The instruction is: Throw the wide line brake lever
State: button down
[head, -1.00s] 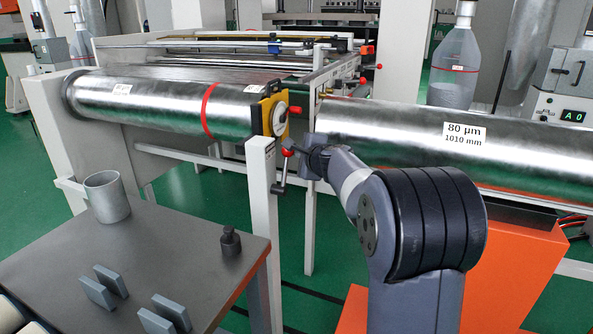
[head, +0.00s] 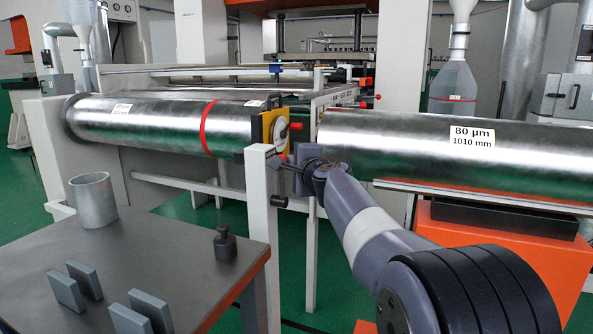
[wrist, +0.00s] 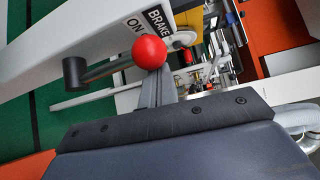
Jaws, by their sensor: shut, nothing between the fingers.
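The brake lever has a red ball knob (wrist: 150,52) on a grey rod that runs to a dark cylindrical hub (wrist: 74,70). A plate (wrist: 140,22) reading "BRAKE" and "ON" lies behind the knob in the wrist view. My gripper (head: 292,167) is shut and empty, right at the knob. In the wrist view its closed fingers (wrist: 154,88) end just under the ball; I cannot tell whether they touch it.
The roll (head: 440,150) marked 80 µm, 1010 mm lies right of the post, above an orange base (head: 478,262). Another roll (head: 150,125) with a red band lies left. A grey table (head: 180,262) holds a cup (head: 93,200), a small weight (head: 226,243) and several blocks.

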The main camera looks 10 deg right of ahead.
jog(key=shift+s+a+f+b, duration=0.25)
jog(key=shift+s+a+b, duration=0.15)
jog(key=shift+s+a, duration=0.25)
jog(key=shift+s+a+f+b, duration=0.35)
jog(key=shift+s+a, duration=0.1)
jog(key=shift+s, duration=0.4)
jog(key=shift+s+a+f+b, duration=0.2)
jog(key=shift+s+a+b, duration=0.2)
jog(key=shift+s+a, duration=0.25)
jog(key=shift+s, duration=0.15)
jog(key=shift+d, duration=0.1)
